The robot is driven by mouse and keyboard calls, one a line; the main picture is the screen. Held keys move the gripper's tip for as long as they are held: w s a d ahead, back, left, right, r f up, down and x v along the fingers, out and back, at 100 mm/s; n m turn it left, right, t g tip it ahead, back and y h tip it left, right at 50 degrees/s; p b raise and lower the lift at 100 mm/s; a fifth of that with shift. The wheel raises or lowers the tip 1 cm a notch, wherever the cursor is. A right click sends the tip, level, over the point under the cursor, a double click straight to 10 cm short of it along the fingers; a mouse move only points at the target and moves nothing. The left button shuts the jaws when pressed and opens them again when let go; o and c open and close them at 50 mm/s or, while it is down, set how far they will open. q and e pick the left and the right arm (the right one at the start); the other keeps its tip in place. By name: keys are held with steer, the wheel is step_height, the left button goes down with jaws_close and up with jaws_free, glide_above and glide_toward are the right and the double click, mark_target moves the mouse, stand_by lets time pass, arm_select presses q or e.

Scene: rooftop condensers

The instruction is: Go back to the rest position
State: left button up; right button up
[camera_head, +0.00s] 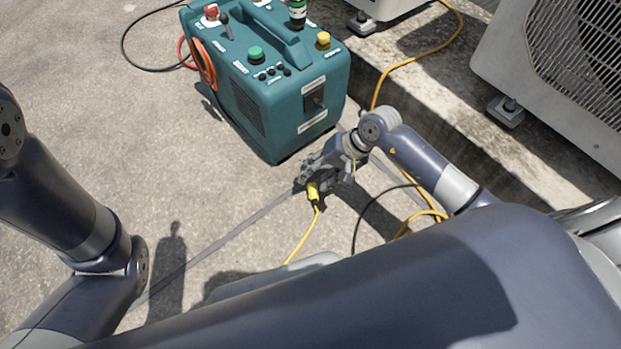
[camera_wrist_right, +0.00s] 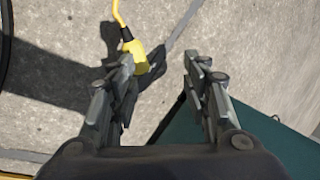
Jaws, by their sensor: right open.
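My right gripper (camera_head: 311,181) is in the middle of the head view, in front of the teal machine and above the concrete. In the right wrist view its two fingers (camera_wrist_right: 160,68) are apart with nothing between them. A yellow connector (camera_head: 313,191) on a yellow cable shows close to the right gripper in the head view. In the wrist view the yellow connector (camera_wrist_right: 138,58) is just beyond the left finger; I cannot tell if they touch. My left arm comes in from the left; its gripper is not in view.
The teal machine (camera_head: 291,104) with coloured caps and an orange hose stands beside the right arm. A concrete ledge (camera_head: 430,75) with condenser units (camera_head: 555,70) is at right. Yellow and black cables (camera_head: 358,235) lie near the right arm. Open concrete (camera_head: 120,130) is at left.

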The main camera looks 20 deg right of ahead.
steer(key=v, duration=0.7)
steer(key=shift+r, duration=0.4)
